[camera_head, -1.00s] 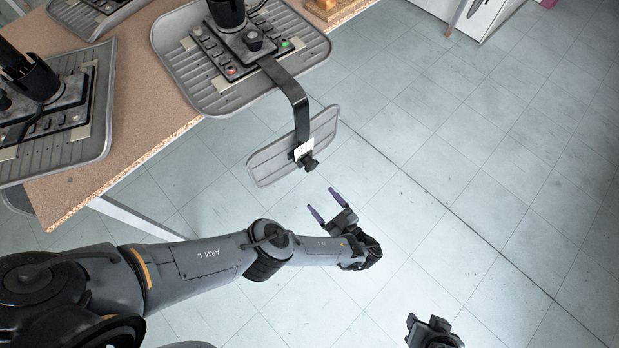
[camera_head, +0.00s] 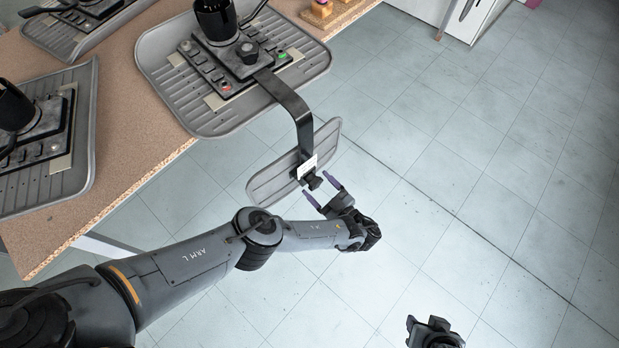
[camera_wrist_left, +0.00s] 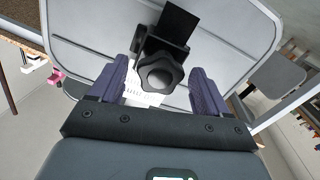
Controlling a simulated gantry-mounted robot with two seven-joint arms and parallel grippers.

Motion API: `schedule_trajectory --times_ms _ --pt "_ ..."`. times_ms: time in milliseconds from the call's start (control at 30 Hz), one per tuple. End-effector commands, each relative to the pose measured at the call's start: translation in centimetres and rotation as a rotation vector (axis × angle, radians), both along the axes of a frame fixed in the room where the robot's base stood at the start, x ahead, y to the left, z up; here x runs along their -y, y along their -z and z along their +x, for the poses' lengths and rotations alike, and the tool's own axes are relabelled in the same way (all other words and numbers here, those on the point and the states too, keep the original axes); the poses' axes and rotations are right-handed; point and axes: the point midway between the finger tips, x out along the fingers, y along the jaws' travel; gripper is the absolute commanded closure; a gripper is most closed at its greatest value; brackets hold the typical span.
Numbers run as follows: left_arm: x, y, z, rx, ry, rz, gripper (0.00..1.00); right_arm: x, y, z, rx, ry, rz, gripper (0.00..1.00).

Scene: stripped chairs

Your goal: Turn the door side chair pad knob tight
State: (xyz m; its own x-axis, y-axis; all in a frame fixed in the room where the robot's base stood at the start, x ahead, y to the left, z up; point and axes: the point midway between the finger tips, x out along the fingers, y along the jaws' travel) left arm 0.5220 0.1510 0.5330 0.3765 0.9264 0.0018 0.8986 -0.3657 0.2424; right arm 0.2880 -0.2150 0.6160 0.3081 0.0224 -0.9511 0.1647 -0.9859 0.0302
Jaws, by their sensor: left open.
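The black pad knob (camera_head: 313,182) sits at the lower end of a black bent bracket (camera_head: 294,106), against a grey ribbed chair pad (camera_head: 275,183). In the left wrist view the star-shaped knob (camera_wrist_left: 161,73) lies between my two purple fingers, with a visible gap on each side. My left gripper (camera_head: 322,192) is open with its fingertips around or just short of the knob; the exact depth is hard to tell. A white label (camera_head: 307,167) is beside the knob. My right gripper (camera_head: 434,330) shows only partly at the bottom edge, and its fingers are not clear.
The bracket comes from an upturned grey chair seat (camera_head: 180,110) on a brown table (camera_head: 110,120). More chair parts lie at the left on the table. Open tiled floor (camera_head: 480,170) is to the right. A white cabinet (camera_head: 480,15) stands at the back.

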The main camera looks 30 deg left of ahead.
Motion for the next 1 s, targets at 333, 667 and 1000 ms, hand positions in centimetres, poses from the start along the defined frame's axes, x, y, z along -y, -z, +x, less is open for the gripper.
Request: schedule_trajectory --times_ms 333,667,1000 --pt "-0.38 0.02 0.26 -0.001 0.003 0.0 0.23 0.06 0.2 -0.01 -0.001 -0.001 -0.003 0.57" --pt "-0.38 0.01 0.26 -0.001 0.003 0.0 0.46 0.17 0.23 -0.02 -0.001 -0.003 -0.007 0.57" --pt "-0.4 0.0 0.27 -0.001 0.003 0.0 0.77 0.16 0.24 -0.02 -0.002 -0.002 -0.006 0.57"
